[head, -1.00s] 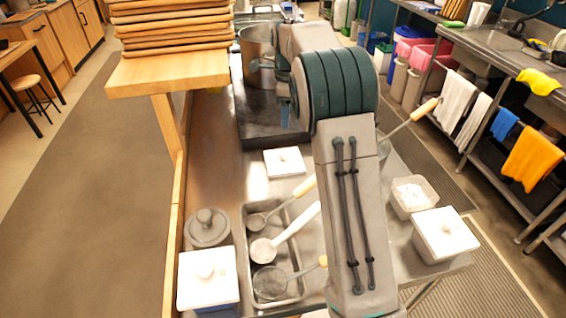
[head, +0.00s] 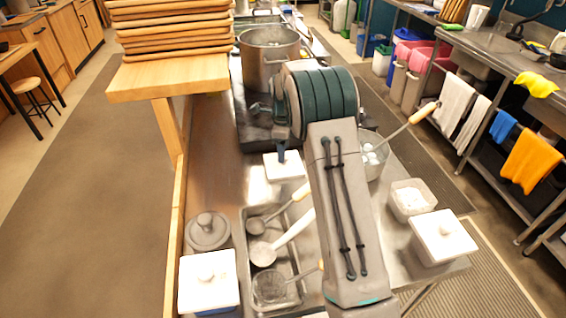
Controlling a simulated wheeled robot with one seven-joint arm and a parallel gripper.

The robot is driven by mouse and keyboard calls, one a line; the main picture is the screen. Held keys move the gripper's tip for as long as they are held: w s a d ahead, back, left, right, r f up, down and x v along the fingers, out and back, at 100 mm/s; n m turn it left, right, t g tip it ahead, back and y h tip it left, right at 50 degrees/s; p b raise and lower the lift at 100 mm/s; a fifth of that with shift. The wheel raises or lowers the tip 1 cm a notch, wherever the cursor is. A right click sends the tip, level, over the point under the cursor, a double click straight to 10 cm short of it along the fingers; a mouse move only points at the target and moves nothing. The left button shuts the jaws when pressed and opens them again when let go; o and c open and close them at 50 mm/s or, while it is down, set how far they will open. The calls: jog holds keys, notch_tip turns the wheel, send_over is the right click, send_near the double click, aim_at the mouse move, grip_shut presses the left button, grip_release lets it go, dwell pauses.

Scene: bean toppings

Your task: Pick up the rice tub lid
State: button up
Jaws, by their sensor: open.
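A loose white square lid (head: 283,172) lies on the steel counter, in the middle of the head view. Its knob is not clear behind my gripper. My gripper (head: 281,155) is over the far edge of this lid; one dark finger shows, and the rest is hidden by my wrist. I cannot tell whether it touches the lid. An open, clear tub with white contents (head: 412,200) stands to the right, beyond my arm. Two other white lids with knobs sit on tubs, one at the lower left (head: 208,282) and one at the right (head: 443,236).
A steel tray with several ladles and strainers (head: 247,288) lies in front of the lid. A grey lidded pot (head: 208,232) stands left of it. A large pot (head: 268,60) is behind my wrist. A smaller pot (head: 375,165) with a long-handled tool is to the right.

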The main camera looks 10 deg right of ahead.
jog(key=shift+f, duration=1.05)
jog(key=c, duration=1)
jog(key=shift+c, duration=0.2)
